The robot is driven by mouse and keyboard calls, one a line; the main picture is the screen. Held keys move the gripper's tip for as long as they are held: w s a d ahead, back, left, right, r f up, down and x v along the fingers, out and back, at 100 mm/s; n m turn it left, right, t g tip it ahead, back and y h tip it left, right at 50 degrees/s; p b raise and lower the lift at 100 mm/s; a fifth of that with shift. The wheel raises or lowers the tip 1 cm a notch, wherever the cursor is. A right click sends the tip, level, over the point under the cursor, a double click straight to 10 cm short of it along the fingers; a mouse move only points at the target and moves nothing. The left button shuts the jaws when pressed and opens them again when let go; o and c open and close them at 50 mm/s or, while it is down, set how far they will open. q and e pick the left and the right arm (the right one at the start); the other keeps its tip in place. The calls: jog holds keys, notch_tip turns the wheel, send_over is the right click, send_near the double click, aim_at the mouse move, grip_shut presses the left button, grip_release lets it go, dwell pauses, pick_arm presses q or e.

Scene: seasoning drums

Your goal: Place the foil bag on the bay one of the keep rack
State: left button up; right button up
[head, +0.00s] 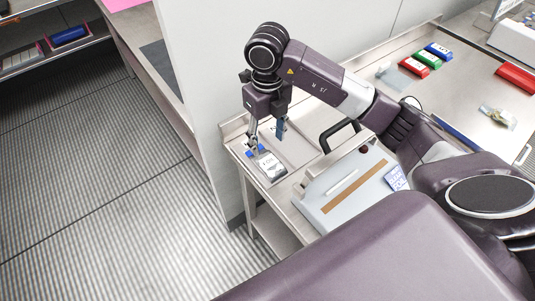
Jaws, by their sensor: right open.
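My right gripper (267,141) points down with its fingers apart over the left end of the steel table. A small silver-white bag with dark print (270,166), which looks like the foil bag, lies just below it on that end. The gripper does not close around the bag; I cannot tell whether a fingertip touches its upper edge. I cannot make out a rack with marked bays for certain. My left gripper is not in view.
A pale grey case (345,187) stands right of the bag. Red, green and blue packs (427,59), a greyish pouch (393,76) and another small bag (498,117) lie farther back right. A wall panel (195,90) borders the table's left; the floor (100,190) is clear.

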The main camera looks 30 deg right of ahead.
jog(key=shift+r, duration=1.95)
